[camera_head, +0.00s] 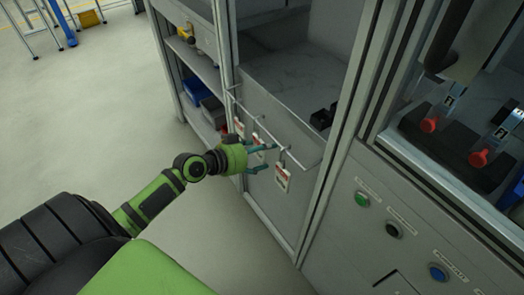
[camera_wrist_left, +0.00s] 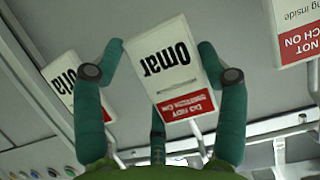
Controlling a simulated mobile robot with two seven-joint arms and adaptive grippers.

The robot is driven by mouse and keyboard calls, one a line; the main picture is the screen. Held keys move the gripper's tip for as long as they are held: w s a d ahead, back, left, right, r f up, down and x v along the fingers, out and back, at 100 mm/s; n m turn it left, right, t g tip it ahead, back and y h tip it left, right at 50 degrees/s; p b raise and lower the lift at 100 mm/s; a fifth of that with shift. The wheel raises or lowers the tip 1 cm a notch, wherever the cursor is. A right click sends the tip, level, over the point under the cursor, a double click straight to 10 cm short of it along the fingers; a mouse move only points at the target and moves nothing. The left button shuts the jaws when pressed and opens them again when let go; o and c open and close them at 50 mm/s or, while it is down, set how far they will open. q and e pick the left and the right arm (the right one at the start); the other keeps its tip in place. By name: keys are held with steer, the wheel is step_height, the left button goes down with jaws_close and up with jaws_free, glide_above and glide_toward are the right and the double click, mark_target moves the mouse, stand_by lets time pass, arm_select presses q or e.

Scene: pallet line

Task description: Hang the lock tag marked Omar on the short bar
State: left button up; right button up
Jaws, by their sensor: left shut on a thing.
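The lock tag marked Omar (camera_wrist_left: 172,65) is a white card with black lettering and a red band, between the fingers of my left gripper (camera_wrist_left: 165,70) in the wrist view. My left gripper (camera_head: 262,160) is shut on this tag, beside the cabinet front in the head view. The held tag (camera_head: 259,140) is partly covered by the fingers. A thin rail (camera_head: 265,123) with hooks runs along the cabinet opening, close to the tag. I cannot tell which part is the short bar, or whether the tag still touches a hook. My right gripper is out of view.
Another tag (camera_head: 282,180) hangs to the right of the gripper, and one (camera_head: 239,127) to its left. Both neighbours also show close by in the wrist view, left (camera_wrist_left: 62,85) and right (camera_wrist_left: 292,30).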

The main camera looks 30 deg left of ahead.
arm_select(q)
steer(key=shift+s+a+b, duration=0.15)
steer(key=shift+s+a, duration=0.15)
steer(key=shift+s, duration=0.35)
steer(key=shift+s+a+b, duration=0.2)
steer(key=shift+s+a, duration=0.05)
steer(key=shift+s, duration=0.45)
steer(key=shift+s+a+b, duration=0.15)
steer(key=shift+s+a, duration=0.15)
steer(key=shift+s, duration=0.35)
steer(key=s+a+b, duration=0.2)
steer(key=s+b, duration=0.2)
steer(key=s, duration=0.2)
steer(key=shift+s+a, duration=0.4)
